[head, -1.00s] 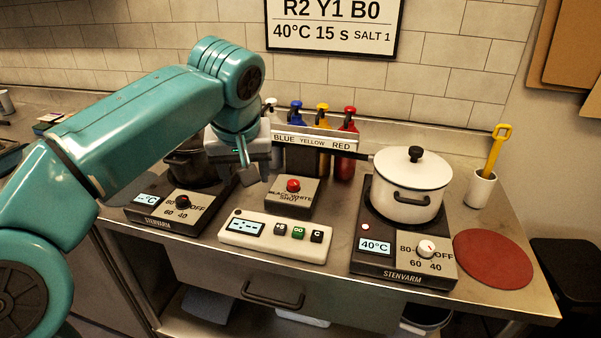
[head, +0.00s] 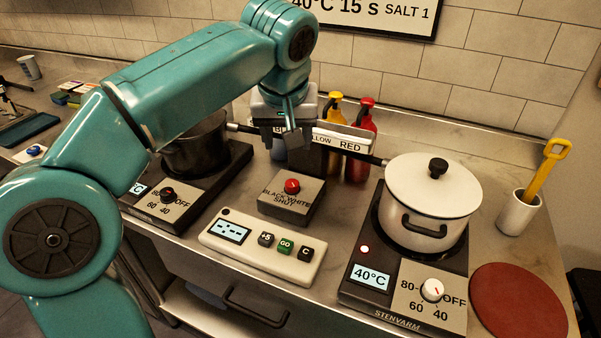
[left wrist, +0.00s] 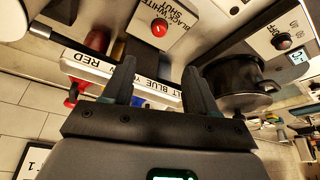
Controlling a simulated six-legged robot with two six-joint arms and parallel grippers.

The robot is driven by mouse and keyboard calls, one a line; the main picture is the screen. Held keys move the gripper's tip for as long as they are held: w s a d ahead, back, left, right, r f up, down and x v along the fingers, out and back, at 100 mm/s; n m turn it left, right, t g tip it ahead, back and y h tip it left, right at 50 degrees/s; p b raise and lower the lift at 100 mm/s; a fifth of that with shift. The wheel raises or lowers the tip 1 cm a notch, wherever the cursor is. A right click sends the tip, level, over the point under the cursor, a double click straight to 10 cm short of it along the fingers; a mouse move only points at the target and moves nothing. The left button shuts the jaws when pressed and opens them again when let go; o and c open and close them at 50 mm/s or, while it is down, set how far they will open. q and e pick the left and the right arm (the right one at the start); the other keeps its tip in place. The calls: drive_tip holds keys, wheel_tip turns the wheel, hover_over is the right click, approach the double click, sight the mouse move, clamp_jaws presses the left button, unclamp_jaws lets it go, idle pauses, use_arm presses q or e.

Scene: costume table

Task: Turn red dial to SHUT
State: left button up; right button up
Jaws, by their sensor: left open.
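The red dial (head: 292,186) sits on top of a grey box (head: 290,205) marked BLACK, WHITE and SHUT, in the middle of the counter. The dial also shows in the left wrist view (left wrist: 160,28), beyond the fingertips. I cannot tell which label its pointer faces. My left gripper (head: 288,143) is open and empty, above and behind the dial, in front of the bottle rack. In the left wrist view its two fingers (left wrist: 158,75) stand apart with nothing between them. My right gripper is not in view.
A white pot (head: 430,200) stands on the right hotplate, its handle reaching towards the rack. A dark pot (head: 195,150) is on the left hotplate. A white timer box (head: 262,246) lies in front of the dial box. Yellow (head: 333,108) and red (head: 364,130) bottles stand behind.

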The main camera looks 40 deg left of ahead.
use_arm(q)
drive_tip(key=b, duration=0.3)
approach(292, 183)
drive_tip(key=x, duration=0.8)
drive_tip(key=shift+f, duration=0.15)
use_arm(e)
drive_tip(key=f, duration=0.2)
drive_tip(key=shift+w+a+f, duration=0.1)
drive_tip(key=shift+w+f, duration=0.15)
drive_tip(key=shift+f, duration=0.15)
use_arm(q)
drive_tip(key=c, duration=1)
